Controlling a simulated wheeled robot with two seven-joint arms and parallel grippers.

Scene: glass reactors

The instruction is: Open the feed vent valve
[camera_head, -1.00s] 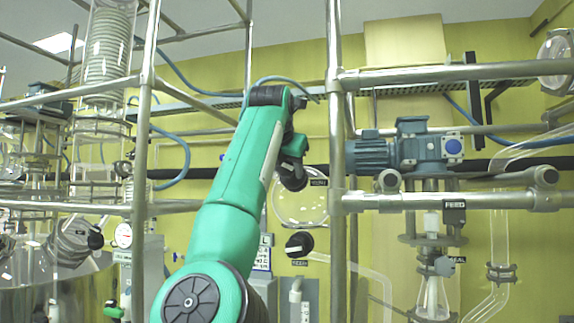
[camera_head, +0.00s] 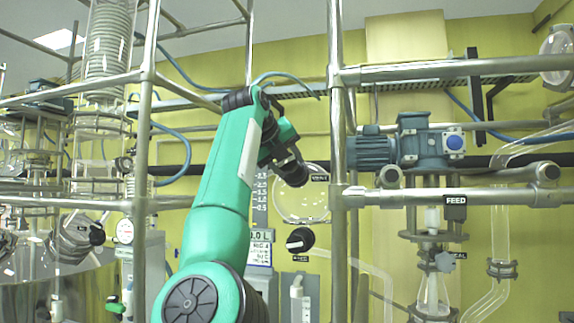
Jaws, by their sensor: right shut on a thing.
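My right gripper (camera_head: 296,174) is at the end of the green arm in the middle of the view, in front of the yellow wall and beside a small black label (camera_head: 319,178). The lettering on this label is too small to read surely. The gripper is shut on a valve knob, which it hides almost wholly, so the knob's angle cannot be told. A second black round knob (camera_head: 300,240) with a white mark sits below it, apart from the gripper, with its own label underneath. My left gripper is not in view.
A steel post (camera_head: 337,120) stands just right of the gripper. Pipes, a blue motor (camera_head: 413,143) and a FEED label (camera_head: 456,200) are further right. A round glass vessel (camera_head: 300,207) is close behind the gripper. Another steel post (camera_head: 144,150) stands left of my arm.

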